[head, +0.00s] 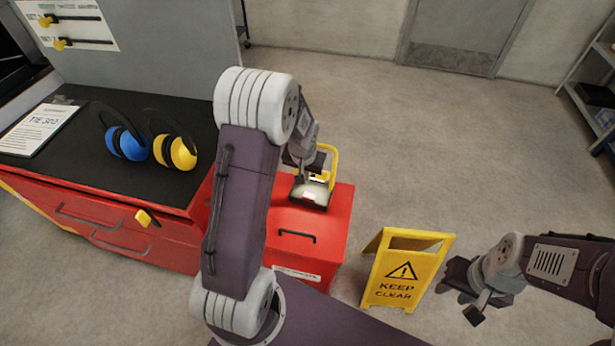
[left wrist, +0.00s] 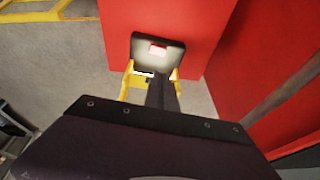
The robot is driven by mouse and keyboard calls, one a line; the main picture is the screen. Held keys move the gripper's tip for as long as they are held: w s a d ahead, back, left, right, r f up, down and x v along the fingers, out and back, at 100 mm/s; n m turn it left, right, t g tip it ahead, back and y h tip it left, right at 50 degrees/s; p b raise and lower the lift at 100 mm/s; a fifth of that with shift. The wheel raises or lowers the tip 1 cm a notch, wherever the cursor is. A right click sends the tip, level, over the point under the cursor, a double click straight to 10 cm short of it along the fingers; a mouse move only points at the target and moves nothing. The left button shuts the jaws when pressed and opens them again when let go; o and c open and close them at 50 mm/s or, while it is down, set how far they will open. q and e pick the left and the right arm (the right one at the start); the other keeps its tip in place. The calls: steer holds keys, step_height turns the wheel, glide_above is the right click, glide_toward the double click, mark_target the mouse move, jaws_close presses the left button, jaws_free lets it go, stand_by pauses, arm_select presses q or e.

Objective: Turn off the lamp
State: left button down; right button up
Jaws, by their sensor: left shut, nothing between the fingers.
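The lamp (head: 312,194) is a small dark-framed work light with a yellow handle. It stands on top of the low red cabinet (head: 335,225), and its face glows pale. In the left wrist view the lamp (left wrist: 140,50) shows a bright face with a pinkish-red lit patch. My left gripper (head: 299,182) is shut and empty, right by the lamp. In the left wrist view its dark fingers (left wrist: 162,92) overlap the lamp's lower edge; I cannot tell whether they touch it. My right gripper (head: 462,292) hangs over the floor at the right, away from the lamp; its jaw opening is unclear.
A yellow caution sign (head: 408,272) stands on the floor right of the red cabinet. Blue earmuffs (head: 127,143) and yellow earmuffs (head: 175,152) lie on the black worktop (head: 85,170) at the left, beside a paper sheet (head: 38,130). Floor behind the cabinet is clear.

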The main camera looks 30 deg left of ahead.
arm_select(q)
steer(key=shift+r, duration=0.1)
steer(key=b, duration=0.5)
glide_toward(306, 195)
steer(key=x, duration=0.6)
steer(key=shift+w+f, duration=0.2)
steer(key=shift+f, duration=0.05)
